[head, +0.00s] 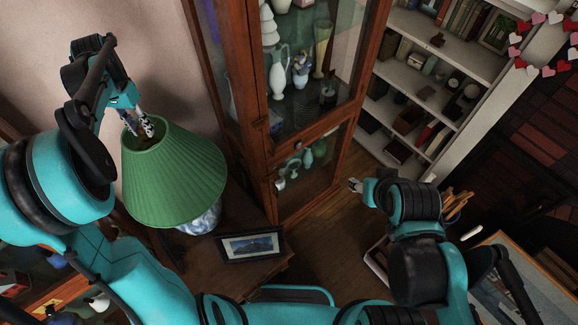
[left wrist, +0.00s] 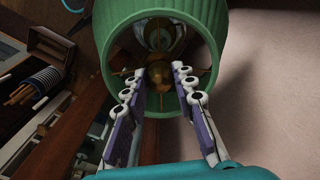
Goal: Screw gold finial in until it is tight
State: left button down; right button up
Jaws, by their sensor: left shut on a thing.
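A lamp with a green pleated shade (head: 172,175) and a blue-and-white base (head: 203,218) stands on a small wooden table. My left gripper (head: 146,128) reaches into the shade's open top from above. In the left wrist view, the gold finial (left wrist: 158,74) sits at the centre of the shade's opening (left wrist: 107,62), between the fingertips of my left gripper (left wrist: 155,73), which is shut on it. Whether its thread is seated is hidden. My right gripper (head: 356,186) is away from the lamp, in front of the cabinet; its fingers are too small to judge.
A framed picture (head: 250,246) stands on the wooden table beside the lamp. A glass-fronted wooden cabinet (head: 271,152) with vases stands just right of the shade. White bookshelves (head: 456,57) are farther right. The pale wall (head: 150,60) is close behind the lamp.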

pick_arm(q)
jog(key=m, duration=0.7)
jog(key=c, duration=1.3)
grip_release()
jog(key=shift+c, duration=0.2)
